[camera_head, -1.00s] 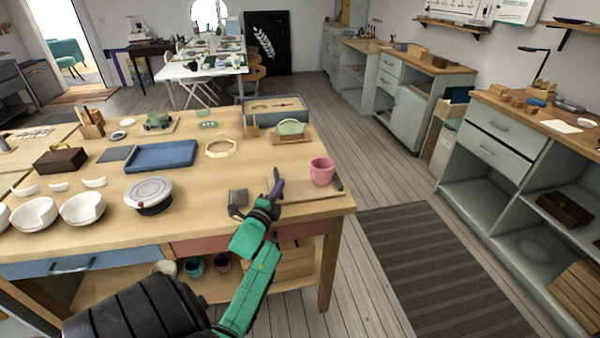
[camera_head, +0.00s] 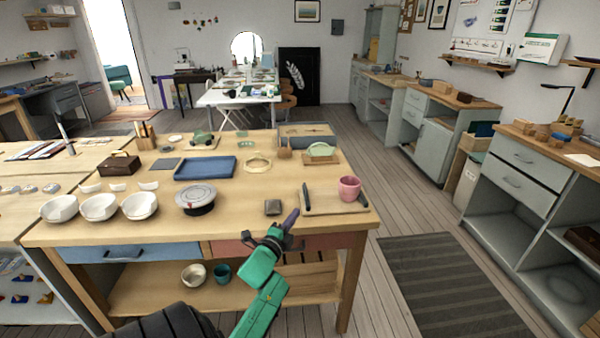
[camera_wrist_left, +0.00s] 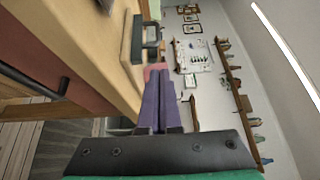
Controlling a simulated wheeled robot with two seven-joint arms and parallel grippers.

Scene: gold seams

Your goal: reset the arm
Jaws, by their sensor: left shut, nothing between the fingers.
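My left arm, green with a dark wrist, comes up from the bottom of the head view. My right gripper is not in view.
White bowls (camera_head: 140,205), a round banding wheel (camera_head: 195,201) and a blue tray (camera_head: 205,167) stand on the bench. Open floor with a striped grey mat (camera_head: 450,280) lies to the right.

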